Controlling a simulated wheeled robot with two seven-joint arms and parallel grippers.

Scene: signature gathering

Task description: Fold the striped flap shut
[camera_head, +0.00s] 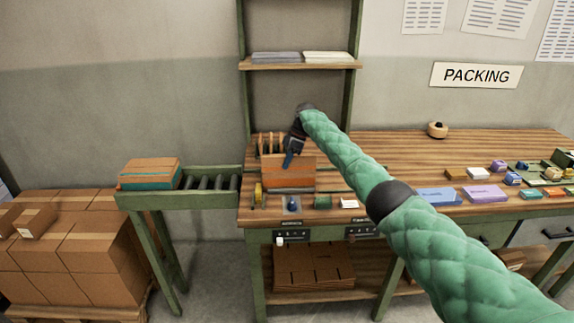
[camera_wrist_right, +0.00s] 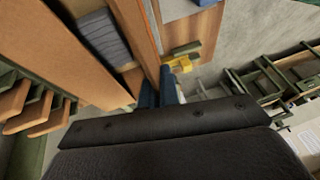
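An open cardboard box (camera_head: 289,181) sits on the left part of the packing bench. I cannot make out stripes on any flap. My right gripper (camera_head: 288,160) is over the box's rear part, its blue fingers pointing down. In the right wrist view, the fingers (camera_wrist_right: 160,92) are close together at the end of a brown cardboard panel (camera_wrist_right: 136,40); whether they touch it is unclear. A grey-blue item (camera_wrist_right: 103,38) shows inside the box. My left gripper is not in view.
Brown dividers (camera_head: 270,143) stand behind the box. A roller conveyor (camera_head: 212,184) with another box (camera_head: 150,173) adjoins at left. The bench's middle is mostly clear beneath my arm.

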